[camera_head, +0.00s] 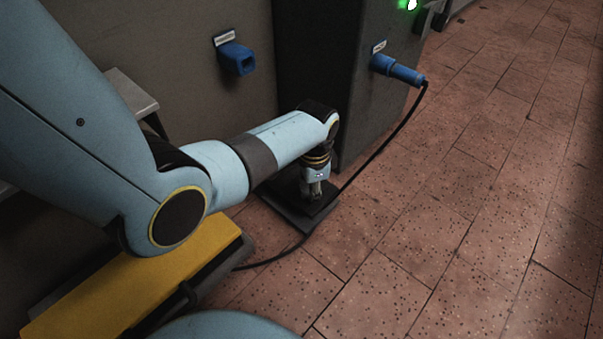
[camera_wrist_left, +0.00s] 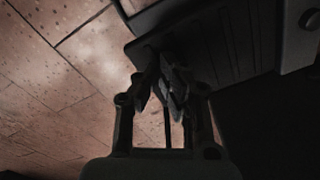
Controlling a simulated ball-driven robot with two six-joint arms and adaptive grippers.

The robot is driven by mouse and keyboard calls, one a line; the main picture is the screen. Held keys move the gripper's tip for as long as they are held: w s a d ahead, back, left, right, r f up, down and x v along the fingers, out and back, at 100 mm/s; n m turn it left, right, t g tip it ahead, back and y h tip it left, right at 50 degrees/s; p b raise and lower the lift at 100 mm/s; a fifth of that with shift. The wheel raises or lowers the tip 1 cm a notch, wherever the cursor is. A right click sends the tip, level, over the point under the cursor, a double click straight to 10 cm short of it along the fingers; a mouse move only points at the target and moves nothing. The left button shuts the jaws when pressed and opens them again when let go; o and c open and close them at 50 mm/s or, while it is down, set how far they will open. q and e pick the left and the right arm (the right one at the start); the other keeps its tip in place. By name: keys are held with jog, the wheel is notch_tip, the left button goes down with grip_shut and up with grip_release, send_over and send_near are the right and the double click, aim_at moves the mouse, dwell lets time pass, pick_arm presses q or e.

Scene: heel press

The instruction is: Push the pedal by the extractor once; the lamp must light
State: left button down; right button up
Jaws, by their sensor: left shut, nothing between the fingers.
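A black pedal (camera_head: 322,211) lies on the floor against the dark cabinet (camera_head: 347,75). My left gripper (camera_head: 313,192) points down at it from above, shut and empty, its fingertips at or very near the pedal top. The picture does not settle whether they touch. In the left wrist view the shut fingers (camera_wrist_left: 172,92) overlap the ribbed black pedal (camera_wrist_left: 215,50). A lamp (camera_head: 409,4) glows green on the cabinet at the top edge of the head view. Which machine is the extractor I cannot tell. My right gripper is not in view.
A blue plug (camera_head: 398,70) in the cabinet front trails a black cable (camera_head: 386,147) down past the pedal. An empty blue socket (camera_head: 236,58) is on the grey wall. A yellow-topped object (camera_head: 135,280) stands at lower left. Tiled floor (camera_head: 450,230) on the right is clear.

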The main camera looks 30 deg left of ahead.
pick_arm(q)
jog(key=shift+s+f, duration=0.15)
jog(key=shift+f, duration=1.85)
